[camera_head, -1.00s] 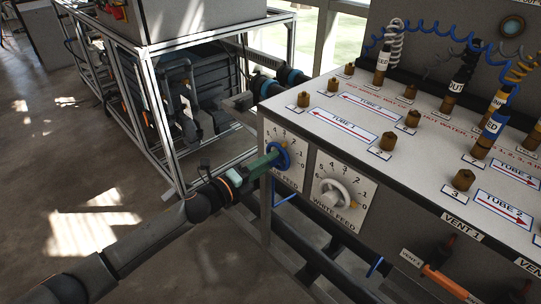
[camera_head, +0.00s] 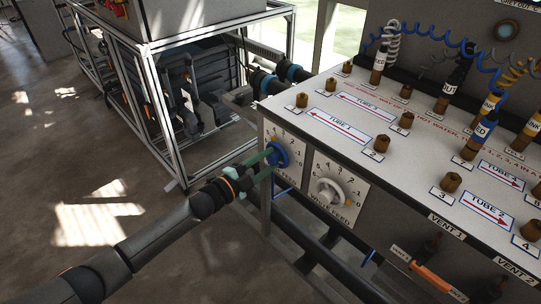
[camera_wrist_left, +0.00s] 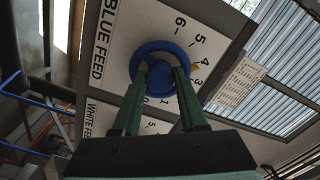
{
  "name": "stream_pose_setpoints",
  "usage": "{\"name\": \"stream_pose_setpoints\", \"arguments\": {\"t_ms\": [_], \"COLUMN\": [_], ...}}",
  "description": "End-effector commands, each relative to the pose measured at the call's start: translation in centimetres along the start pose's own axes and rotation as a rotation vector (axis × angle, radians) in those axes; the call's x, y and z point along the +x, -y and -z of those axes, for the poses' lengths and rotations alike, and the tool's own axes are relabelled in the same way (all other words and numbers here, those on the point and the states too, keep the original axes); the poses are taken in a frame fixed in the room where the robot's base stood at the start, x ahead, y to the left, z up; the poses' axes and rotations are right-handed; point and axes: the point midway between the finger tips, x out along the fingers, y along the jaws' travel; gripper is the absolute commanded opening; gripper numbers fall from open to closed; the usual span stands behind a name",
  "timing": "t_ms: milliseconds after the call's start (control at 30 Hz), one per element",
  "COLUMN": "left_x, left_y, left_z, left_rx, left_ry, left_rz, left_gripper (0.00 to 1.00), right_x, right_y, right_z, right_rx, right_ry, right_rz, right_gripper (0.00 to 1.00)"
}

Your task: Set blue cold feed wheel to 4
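The blue feed wheel (camera_head: 282,153) is on a white numbered dial plate at the left end of the bench's front panel. It also shows in the wrist view (camera_wrist_left: 165,47), beside the words BLUE FEED. A small yellow mark at its rim lies between 3 and 4, closer to 4. My left gripper (camera_head: 270,160) reaches the wheel from the left. In the wrist view its two green fingers (camera_wrist_left: 163,74) stand apart, one on each side of the hub, inside the rim, and look closed against it. The fingertips' contact is partly hidden. My right gripper is in neither view.
The white feed wheel (camera_head: 328,191) sits on its own dial just right of the blue one. The bench top (camera_head: 330,95) carries brown fittings and coiled hoses. A metal frame (camera_head: 168,110) stands behind. Below is an orange handle (camera_head: 437,282). The floor at left is clear.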

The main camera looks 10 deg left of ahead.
Motion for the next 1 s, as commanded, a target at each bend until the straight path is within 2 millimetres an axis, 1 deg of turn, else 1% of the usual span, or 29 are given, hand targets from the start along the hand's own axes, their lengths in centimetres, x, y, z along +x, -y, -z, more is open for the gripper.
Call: {"name": "stream_pose_setpoints", "arguments": {"t_ms": [33, 67, 200, 233, 267, 700, 833, 1000], "left_x": [1.0, 1.0, 0.5, 0.2, -0.1, -5.5, -6.2, -6.3], "left_y": [0.9, 0.9, 0.9, 1.0, 1.0, 0.7, 0.6, 0.6], "left_z": [0.5, 0.5, 0.6, 0.6, 0.6, 0.6, 0.5, 0.5], "left_rx": [-0.002, -0.001, -0.001, -0.001, -0.001, 0.001, 0.003, 0.004], "left_ry": [0.001, 0.001, 0.001, 0.001, 0.001, -0.001, -0.002, -0.003], "left_rz": [0.016, 0.016, 0.015, 0.015, 0.015, 0.01, 0.011, 0.011], "left_gripper": [0.53, 0.57, 0.72, 0.76, 0.77, 0.77, 0.77, 0.77], "right_x": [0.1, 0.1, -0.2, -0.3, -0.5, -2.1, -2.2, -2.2], "right_y": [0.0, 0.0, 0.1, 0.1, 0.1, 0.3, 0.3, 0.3], "right_z": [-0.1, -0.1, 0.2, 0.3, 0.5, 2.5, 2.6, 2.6], "right_rx": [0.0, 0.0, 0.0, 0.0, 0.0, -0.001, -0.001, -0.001], "right_ry": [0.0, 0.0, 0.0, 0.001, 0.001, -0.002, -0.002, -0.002], "right_rz": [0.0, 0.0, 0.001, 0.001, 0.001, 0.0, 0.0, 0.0], "right_gripper": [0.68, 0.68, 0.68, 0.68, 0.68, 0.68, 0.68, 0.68]}}
